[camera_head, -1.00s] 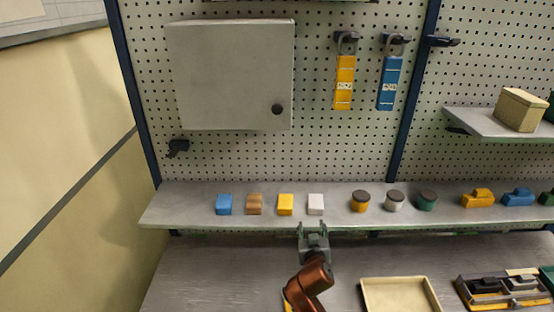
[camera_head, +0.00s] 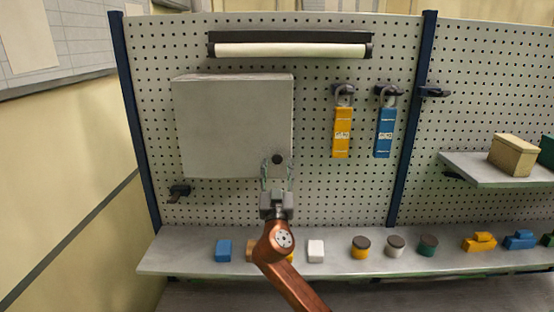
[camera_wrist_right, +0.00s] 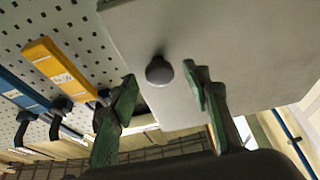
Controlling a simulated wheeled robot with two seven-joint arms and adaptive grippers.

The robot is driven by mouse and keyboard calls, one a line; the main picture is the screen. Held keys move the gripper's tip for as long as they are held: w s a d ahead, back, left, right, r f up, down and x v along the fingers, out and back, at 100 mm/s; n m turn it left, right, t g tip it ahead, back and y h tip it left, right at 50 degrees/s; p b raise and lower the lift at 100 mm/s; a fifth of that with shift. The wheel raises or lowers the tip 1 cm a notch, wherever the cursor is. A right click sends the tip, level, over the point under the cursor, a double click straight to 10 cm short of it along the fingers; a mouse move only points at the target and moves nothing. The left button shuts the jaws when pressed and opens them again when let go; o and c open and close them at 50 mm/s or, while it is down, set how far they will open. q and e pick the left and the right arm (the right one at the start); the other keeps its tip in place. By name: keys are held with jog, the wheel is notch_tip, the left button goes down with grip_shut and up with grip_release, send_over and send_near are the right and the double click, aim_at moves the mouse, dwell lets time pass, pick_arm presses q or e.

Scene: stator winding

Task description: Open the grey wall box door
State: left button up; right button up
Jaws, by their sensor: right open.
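The grey wall box (camera_head: 232,120) hangs on the pegboard, its door shut. Its dark round knob (camera_head: 277,159) is at the lower right of the door. My right gripper (camera_head: 277,178) is open, with its fingertips at the door's lower edge by the knob. In the right wrist view the grey door (camera_wrist_right: 225,50) fills the upper right. The knob (camera_wrist_right: 159,71) shows between the two green fingers of my right gripper (camera_wrist_right: 162,88), seemingly a little beyond their tips. I cannot tell whether a finger touches it. My left gripper is not in view.
A yellow tag (camera_head: 341,132) and a blue tag (camera_head: 384,133) hang right of the box. A lamp (camera_head: 290,50) is above it and a black hook (camera_head: 179,192) below left. A shelf (camera_head: 190,258) below holds blocks, round tins and toy-like pieces.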

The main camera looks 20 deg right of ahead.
jog(key=shift+x, duration=0.95)
jog(key=shift+c, duration=0.2)
grip_shut()
